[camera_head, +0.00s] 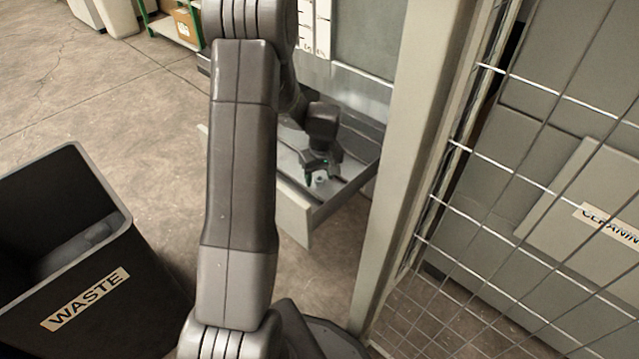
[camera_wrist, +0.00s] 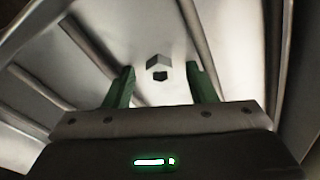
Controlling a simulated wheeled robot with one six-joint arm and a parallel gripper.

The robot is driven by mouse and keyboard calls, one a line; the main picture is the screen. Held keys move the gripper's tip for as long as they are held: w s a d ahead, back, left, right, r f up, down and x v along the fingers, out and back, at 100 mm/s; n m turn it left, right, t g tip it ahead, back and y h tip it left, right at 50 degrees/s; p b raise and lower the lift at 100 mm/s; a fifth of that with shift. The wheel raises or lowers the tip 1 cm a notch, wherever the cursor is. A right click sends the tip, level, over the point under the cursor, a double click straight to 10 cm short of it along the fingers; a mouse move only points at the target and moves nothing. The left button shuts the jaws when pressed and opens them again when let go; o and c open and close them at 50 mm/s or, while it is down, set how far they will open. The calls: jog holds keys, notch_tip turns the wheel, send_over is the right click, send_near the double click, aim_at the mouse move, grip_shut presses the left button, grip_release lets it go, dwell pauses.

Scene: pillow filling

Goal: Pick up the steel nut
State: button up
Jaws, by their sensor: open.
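The steel nut (camera_wrist: 158,63) is a small grey piece with a dark hole, lying on the light drawer floor. In the wrist view it shows just beyond and between the two green fingertips. My gripper (camera_wrist: 162,85) is open, with a finger on each side of the line to the nut and nothing held. In the head view my gripper (camera_head: 318,178) reaches down into an open drawer (camera_head: 296,212). A small pale piece (camera_head: 320,178) shows by its fingers there, too small to tell clearly.
Drawer walls and dividers (camera_wrist: 92,50) run close on both sides. A mesh fence (camera_head: 540,180) and post (camera_head: 425,110) stand right of the drawer. A black waste bin (camera_head: 150,290) stands at left. The floor between bin and drawer is partly clear.

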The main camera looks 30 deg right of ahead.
jog(key=c, duration=1.1)
jog(key=shift+r, duration=0.1)
